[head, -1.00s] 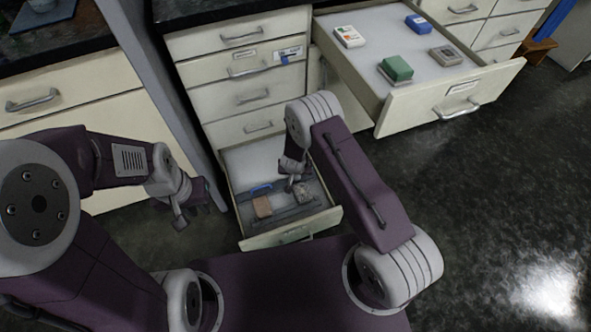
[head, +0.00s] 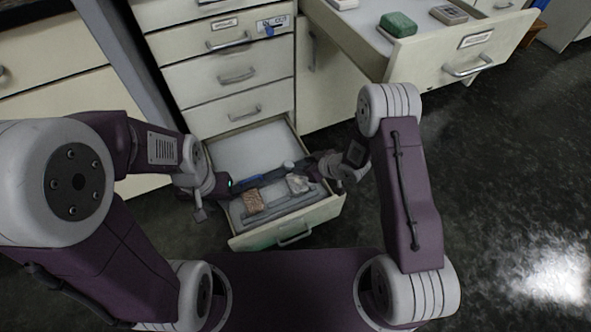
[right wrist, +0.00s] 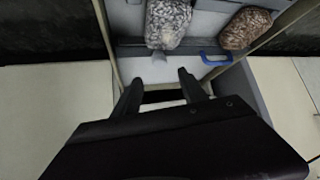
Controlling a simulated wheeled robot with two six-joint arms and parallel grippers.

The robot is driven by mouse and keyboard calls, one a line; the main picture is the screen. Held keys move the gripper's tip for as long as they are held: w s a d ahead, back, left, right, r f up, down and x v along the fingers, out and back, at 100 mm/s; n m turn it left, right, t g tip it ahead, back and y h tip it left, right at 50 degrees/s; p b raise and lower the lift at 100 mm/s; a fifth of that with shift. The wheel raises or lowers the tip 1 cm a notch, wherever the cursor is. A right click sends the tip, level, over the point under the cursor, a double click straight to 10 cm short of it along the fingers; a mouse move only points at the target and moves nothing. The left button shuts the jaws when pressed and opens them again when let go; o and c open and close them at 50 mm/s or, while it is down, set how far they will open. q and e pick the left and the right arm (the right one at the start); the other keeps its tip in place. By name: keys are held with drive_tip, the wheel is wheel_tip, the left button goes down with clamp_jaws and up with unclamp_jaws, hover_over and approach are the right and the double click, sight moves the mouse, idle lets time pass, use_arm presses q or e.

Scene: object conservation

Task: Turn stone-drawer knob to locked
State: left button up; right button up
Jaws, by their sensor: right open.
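A small blue knob (head: 269,31) sits on a white plate on the front of a closed upper drawer (head: 225,38); its marking is too small to read. An open lower drawer (head: 240,151) holds a brown stone-like piece (head: 254,201) and a grey speckled one (head: 298,184). My right gripper (head: 314,163) is at this drawer's right side, below the knob. In the right wrist view, its fingers (right wrist: 160,80) are apart and empty, near the speckled piece (right wrist: 168,22). My left gripper (head: 232,185) is at the drawer's left side; its fingers are unclear.
A blue handle (right wrist: 216,59) lies in the lower drawer. Dark floor (head: 500,180) is clear on the right.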

sight(288, 164)
drive_tip(key=b+x, duration=0.6)
drive_tip(key=x, duration=0.2)
drive_tip(key=shift+w+a+f, duration=0.1)
drive_tip(key=shift+f, duration=0.1)
drive_tip(key=shift+w+a+f, duration=0.1)
drive_tip(key=shift+w+a, duration=0.05)
drive_tip(key=shift+w, duration=0.05)
clamp_jaws()
